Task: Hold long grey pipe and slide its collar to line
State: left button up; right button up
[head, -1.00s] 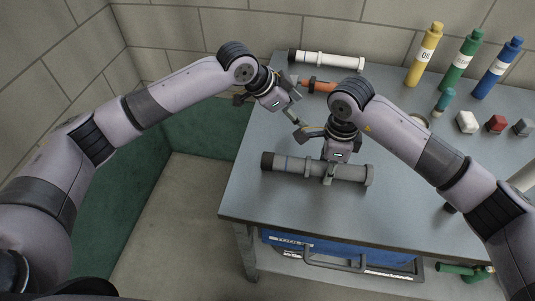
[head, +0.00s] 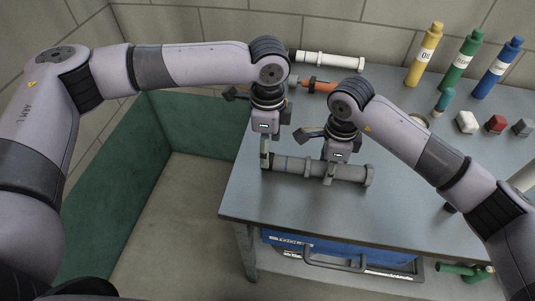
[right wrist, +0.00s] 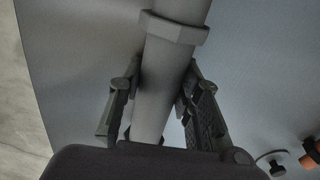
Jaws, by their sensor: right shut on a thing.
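The long grey pipe (head: 349,173) lies across the front of the table, with a thick grey flange (head: 369,175) at its right end. A thin blue line (head: 286,163) rings it near its left end. My right gripper (head: 330,177) is shut on the pipe around its middle; in the right wrist view its fingers (right wrist: 155,105) flank the pipe (right wrist: 164,70). A raised grey band (right wrist: 175,27) shows there on the pipe. My left gripper (head: 265,163) points down at the pipe's left end and partly hides it. Its opening and any contact are unclear.
A white pipe (head: 330,60) and an orange piece (head: 317,87) lie behind my grippers. Yellow (head: 424,57), green (head: 467,57) and blue (head: 497,70) bottles stand at the back right. Small blocks lie in front of them. The table's front strip is clear.

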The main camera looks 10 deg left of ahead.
pick_arm(q)
jog(key=shift+f, duration=2.9)
jog(key=shift+c, duration=0.6)
